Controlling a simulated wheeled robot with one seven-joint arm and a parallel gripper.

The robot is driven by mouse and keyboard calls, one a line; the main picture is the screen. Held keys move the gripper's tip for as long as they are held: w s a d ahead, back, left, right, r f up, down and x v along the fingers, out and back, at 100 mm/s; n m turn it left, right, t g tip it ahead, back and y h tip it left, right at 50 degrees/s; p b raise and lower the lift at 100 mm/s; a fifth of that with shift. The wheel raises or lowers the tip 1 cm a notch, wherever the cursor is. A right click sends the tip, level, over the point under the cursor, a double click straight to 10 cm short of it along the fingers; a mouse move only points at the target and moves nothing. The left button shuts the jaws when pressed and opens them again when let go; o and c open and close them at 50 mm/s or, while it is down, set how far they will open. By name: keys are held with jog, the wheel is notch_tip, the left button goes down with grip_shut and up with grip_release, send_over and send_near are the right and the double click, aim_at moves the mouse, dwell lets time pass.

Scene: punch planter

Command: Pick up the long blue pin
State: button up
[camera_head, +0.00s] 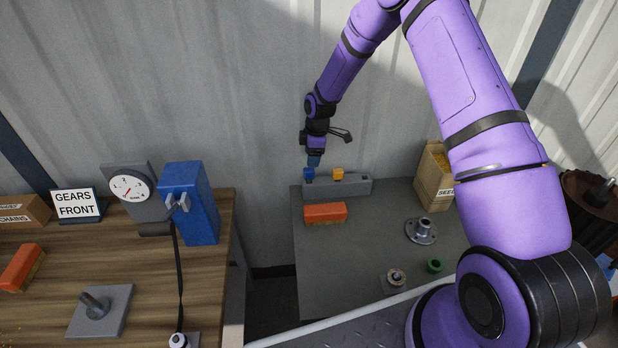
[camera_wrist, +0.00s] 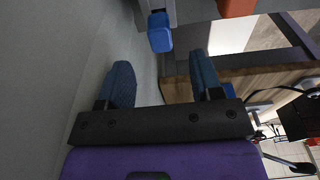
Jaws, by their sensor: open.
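A blue pin (camera_head: 309,173) stands at the left end of a grey block (camera_head: 356,187) on the grey table, against the back wall. Only its blue head shows, so its length is hidden. In the wrist view, the blue pin (camera_wrist: 160,36) lies just beyond my fingertips, in line with the gap between them. The grey block (camera_wrist: 155,6) is behind it at the top edge. My gripper (camera_head: 314,161) points down just above the pin, with its blue fingers spread in the wrist view (camera_wrist: 161,64). Nothing is between them.
A yellow-orange pin (camera_head: 338,173) stands in the same block to the right. An orange brick (camera_head: 325,213) lies in front. A flanged metal part (camera_head: 421,231), a green ring (camera_head: 434,266) and a seed box (camera_head: 434,177) are farther right. A wooden bench (camera_head: 50,265) stands left.

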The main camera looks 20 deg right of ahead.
aim_at(309, 169)
jog(key=f, duration=0.5)
jog(key=a+f, duration=0.1)
jog(key=f, duration=0.1)
jog(key=shift+w+f, duration=0.1)
jog(key=shift+f, duration=0.25)
jog(key=c, duration=1)
